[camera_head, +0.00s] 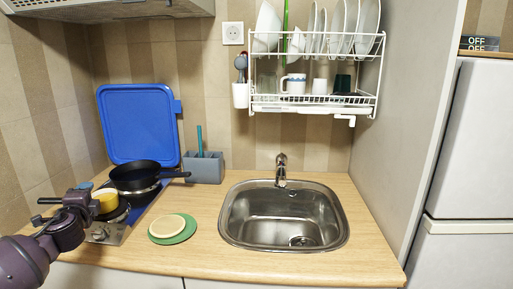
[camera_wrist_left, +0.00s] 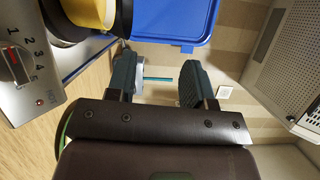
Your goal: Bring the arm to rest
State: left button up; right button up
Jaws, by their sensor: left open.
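My left gripper (camera_head: 68,197) is at the left of the head view, by the front left corner of the hob (camera_head: 105,233). In the left wrist view its two fingers (camera_wrist_left: 158,82) are spread apart with nothing between them. The hob's blue lid (camera_head: 138,122) stands upright against the back wall. A black frying pan (camera_head: 136,176) and a small yellow pot (camera_head: 106,201) are on the hob. The gripper partly covers the hob in the head view, and I cannot tell whether it touches it. The lid also shows in the left wrist view (camera_wrist_left: 150,18). My right gripper is not in view.
A green and a cream round mat (camera_head: 173,229) lie right of the hob. A grey holder (camera_head: 205,168) stands behind them. The steel sink (camera_head: 235,225) is to the right, below a dish rack (camera_head: 310,101). A range hood (camera_head: 110,8) hangs above. Counter front is clear.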

pick_arm(q)
jog(key=s+a+f+n+g+h, duration=0.1)
jog(key=s+f+g+h, duration=0.1)
jog(key=s+f, duration=0.9)
jog(key=s+f+n+g+h, duration=0.15)
jog(key=s+f, duration=0.35)
jog(key=s, duration=0.5)
jog(key=s+d+f+n+g, duration=0.1)
jog(key=s+f+g, duration=0.1)
jog(key=s+f, duration=0.6)
jog(key=s+f+n+g+h, duration=0.1)
jog(key=s+f+n+g, duration=0.15)
jog(key=s, duration=0.95)
jog(key=d+f+n+t, duration=0.1)
jog(key=d+f+n, duration=0.2)
jog(key=d, duration=0.7)
jog(key=d+f+n+t, duration=0.1)
jog(key=d+n, duration=0.4)
jog(key=d, duration=0.5)
jog(key=shift+s+f+n, duration=0.2)
jog(key=shift+f+n, duration=0.1)
jog(key=shift+f, duration=0.6)
jog(key=shift+h, duration=0.25)
